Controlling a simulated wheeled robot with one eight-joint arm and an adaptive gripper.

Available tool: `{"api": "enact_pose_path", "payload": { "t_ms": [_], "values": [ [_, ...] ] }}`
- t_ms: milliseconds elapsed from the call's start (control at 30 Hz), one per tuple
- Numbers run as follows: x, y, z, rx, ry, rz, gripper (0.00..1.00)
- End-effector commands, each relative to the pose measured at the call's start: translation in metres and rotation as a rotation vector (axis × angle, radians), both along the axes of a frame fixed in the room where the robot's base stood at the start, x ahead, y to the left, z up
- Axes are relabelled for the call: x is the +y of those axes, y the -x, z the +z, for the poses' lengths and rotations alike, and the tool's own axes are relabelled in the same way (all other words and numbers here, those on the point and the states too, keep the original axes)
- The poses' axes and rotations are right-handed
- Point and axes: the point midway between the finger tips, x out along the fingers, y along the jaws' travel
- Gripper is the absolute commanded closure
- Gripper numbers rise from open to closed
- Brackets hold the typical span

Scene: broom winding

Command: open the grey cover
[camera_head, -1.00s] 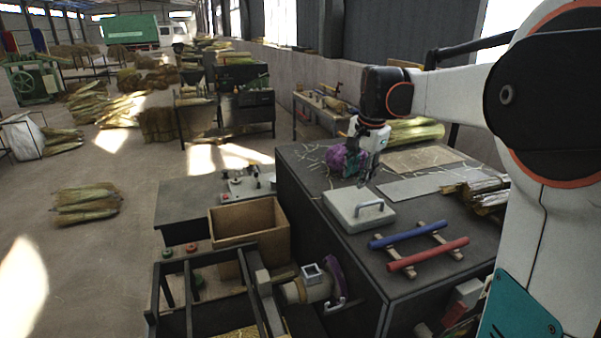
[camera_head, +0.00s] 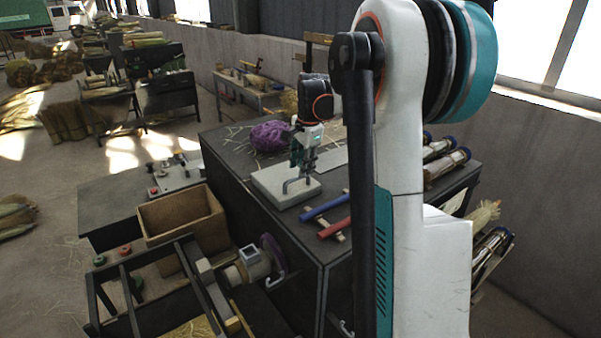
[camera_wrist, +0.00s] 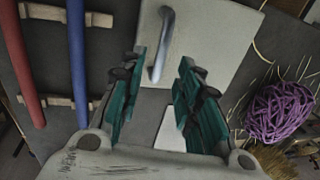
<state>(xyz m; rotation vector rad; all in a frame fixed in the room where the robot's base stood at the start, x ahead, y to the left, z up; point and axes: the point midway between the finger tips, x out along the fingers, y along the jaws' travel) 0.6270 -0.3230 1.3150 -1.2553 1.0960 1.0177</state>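The grey cover (camera_head: 268,183) is a pale square plate lying flat on the dark workbench (camera_head: 330,250), with a metal bar handle (camera_head: 297,186) standing on it. The cover (camera_wrist: 215,35) and its handle (camera_wrist: 163,42) also show at the top of the wrist view. My gripper (camera_head: 299,172) points down at the handle. In the wrist view my gripper (camera_wrist: 163,66) is open, its two green fingers apart. The handle lies in the gap between the fingertips and beyond them. I see no clear contact with it.
A purple twine ball (camera_head: 268,137) lies behind the cover. A blue tube (camera_head: 324,208) and a red tube (camera_head: 334,228) rest on wooden strips in front of it, partly behind my arm. An open brown box (camera_head: 182,217) stands to the left, below the bench top.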

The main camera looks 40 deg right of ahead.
Motion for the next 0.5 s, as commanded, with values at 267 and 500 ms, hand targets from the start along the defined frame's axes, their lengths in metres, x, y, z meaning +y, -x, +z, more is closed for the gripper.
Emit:
{"api": "enact_pose_path", "payload": {
  "t_ms": [267, 500],
  "values": [
    [0.0, -0.006, -0.03, 0.0, 0.0, 0.0, 0.69],
    [0.0, -0.007, -0.034, 0.0, 0.0, 0.0, 0.69]
  ]
}}
